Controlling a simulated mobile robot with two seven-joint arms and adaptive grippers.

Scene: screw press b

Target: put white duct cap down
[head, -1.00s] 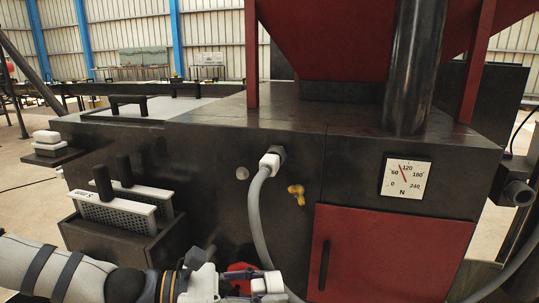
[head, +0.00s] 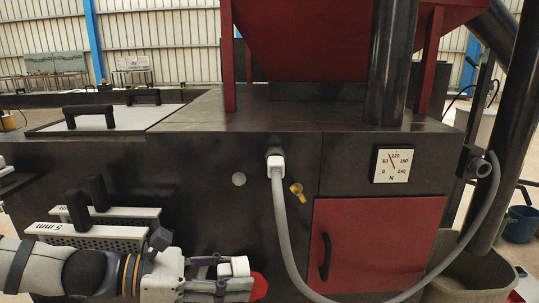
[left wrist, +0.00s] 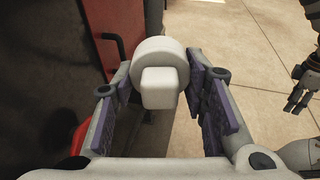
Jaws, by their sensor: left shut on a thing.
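The white duct cap (head: 235,267) is a short round piece with a square knob. My left gripper (head: 222,285) is shut on it, low in front of the dark machine in the head view. In the left wrist view the cap (left wrist: 160,80) sits between the two purple-padded fingers, with its knob toward the camera. Floor and the machine's side show behind it, with no support visible directly under it. My right gripper (left wrist: 297,104) shows small at the right edge of the left wrist view, its fingers apart and empty.
A grey hose (head: 284,230) hangs from the machine front and loops to a pipe at right. A red door (head: 380,245), a yellow valve (head: 297,190) and perforated screens (head: 90,232) are on the machine. A grey bin (head: 470,275) stands at lower right. Open floor (left wrist: 245,60) lies beside the machine.

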